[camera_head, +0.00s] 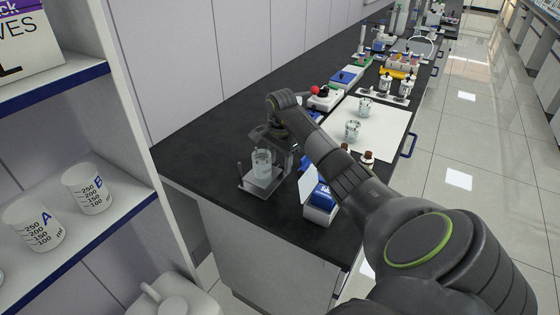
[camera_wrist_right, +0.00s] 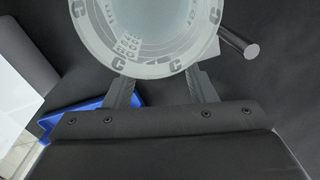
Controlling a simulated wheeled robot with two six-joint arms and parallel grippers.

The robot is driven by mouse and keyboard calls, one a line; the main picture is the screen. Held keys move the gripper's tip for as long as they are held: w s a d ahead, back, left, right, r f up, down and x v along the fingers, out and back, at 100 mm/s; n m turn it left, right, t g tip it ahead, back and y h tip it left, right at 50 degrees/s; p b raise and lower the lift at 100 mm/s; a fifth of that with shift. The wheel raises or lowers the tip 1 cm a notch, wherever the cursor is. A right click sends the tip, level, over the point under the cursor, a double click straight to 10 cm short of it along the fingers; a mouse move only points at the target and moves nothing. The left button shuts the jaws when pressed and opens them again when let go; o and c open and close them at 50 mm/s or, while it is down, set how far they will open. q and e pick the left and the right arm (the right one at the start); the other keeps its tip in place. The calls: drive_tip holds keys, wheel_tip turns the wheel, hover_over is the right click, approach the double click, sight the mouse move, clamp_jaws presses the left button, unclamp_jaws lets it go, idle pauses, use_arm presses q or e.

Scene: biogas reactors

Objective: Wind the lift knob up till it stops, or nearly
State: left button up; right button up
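A clear glass beaker (camera_head: 262,163) stands upright on a flat grey plate (camera_head: 262,186) near the bench's front left corner. My right gripper (camera_head: 268,134) is bent down just above and behind the beaker. In the right wrist view the beaker (camera_wrist_right: 155,30) is seen from above, with C marks around it. The two fingers (camera_wrist_right: 163,84) stand apart there, but their tips are hidden at its edge. A rod with a round end (camera_wrist_right: 240,42) shows beside it. I cannot make out the lift knob for certain. My left gripper is out of view.
A blue and white box (camera_head: 320,203) stands right of the plate. Small brown bottles (camera_head: 367,160) and beakers (camera_head: 353,130) stand behind it, some on a white sheet (camera_head: 388,122). A red ball (camera_head: 315,90) shows beyond my wrist. A shelf with cups (camera_head: 88,190) stands left.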

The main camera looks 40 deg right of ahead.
sight(280, 164)
wheel_tip(280, 164, up, 5)
drive_tip(key=shift+r+b, duration=0.1)
drive_tip(key=shift+b, duration=0.45)
wheel_tip(280, 164, up, 12)
drive_tip(key=p, duration=1.1)
drive_tip(key=shift+s, duration=0.2)
drive_tip(key=shift+c, duration=0.4)
